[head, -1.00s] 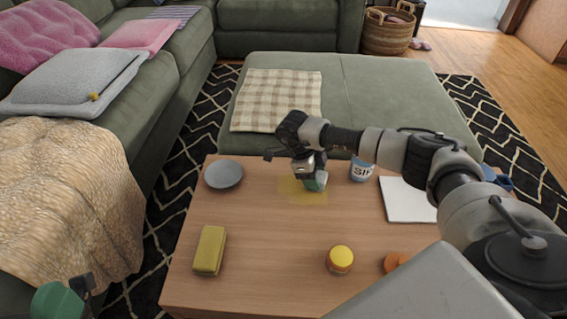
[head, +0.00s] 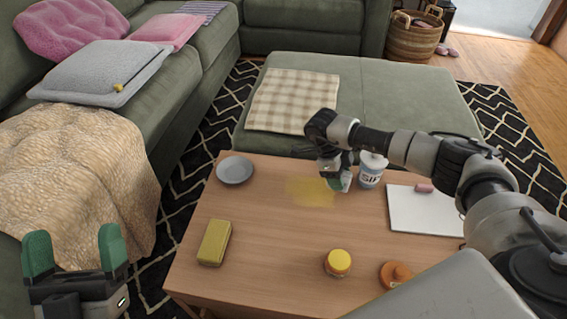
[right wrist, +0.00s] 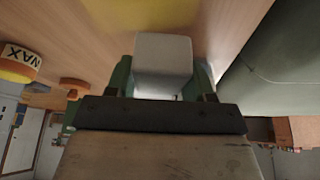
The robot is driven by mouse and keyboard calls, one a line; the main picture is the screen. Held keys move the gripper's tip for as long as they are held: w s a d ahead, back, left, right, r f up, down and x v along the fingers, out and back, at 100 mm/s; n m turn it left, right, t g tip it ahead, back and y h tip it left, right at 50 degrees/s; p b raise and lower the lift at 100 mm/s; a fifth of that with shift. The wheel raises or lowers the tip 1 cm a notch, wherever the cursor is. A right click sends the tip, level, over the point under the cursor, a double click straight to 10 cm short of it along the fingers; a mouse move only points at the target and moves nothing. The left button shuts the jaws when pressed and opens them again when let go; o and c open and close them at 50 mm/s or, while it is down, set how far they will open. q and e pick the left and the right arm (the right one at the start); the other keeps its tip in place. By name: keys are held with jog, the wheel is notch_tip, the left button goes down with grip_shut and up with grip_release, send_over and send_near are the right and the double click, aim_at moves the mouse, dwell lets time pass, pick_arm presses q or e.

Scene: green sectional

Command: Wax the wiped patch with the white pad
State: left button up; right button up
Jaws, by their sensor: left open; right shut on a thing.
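A faint yellow patch (head: 312,191) lies on the wooden coffee table (head: 280,230), towards its far edge. My right gripper (head: 338,180) is at the patch's right edge, shut on a white pad (right wrist: 163,62), which sits between the green fingers in the right wrist view. In the head view only a small pale part of the pad shows. I cannot tell whether it touches the table. A jar with a yellow lid (head: 338,262) stands at the table's front; a jar labelled WAX (right wrist: 18,62) shows in the right wrist view. My left gripper (head: 75,250) is open and empty, left of the table.
A white cup (head: 371,170) stands just right of my right gripper. A grey plate (head: 235,171), a yellow-green sponge (head: 214,242), an orange object (head: 396,274) and a white board (head: 415,214) with a pink piece (head: 424,188) are on the table. The table's middle is clear.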

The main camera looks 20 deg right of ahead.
aim_at(345, 176)
jog(key=shift+r+p, duration=0.65)
jog(key=shift+r, duration=0.25)
jog(key=shift+r+p, duration=0.55)
jog(key=shift+r, duration=0.1)
jog(key=shift+r+p, duration=0.55)
jog(key=shift+r, duration=0.15)
pick_arm(q)
notch_tip(345, 176, down, 13)
jog(key=a+g+y+p, duration=0.1)
jog(key=g+y, duration=0.3)
jog(key=g, duration=0.8)
jog(key=shift+w+a+n, duration=0.3)
jog(key=shift+w+a, duration=0.05)
jog(key=shift+a, duration=0.35)
pick_arm(e)
jog(key=shift+r, duration=0.55)
jog(key=shift+a, duration=0.1)
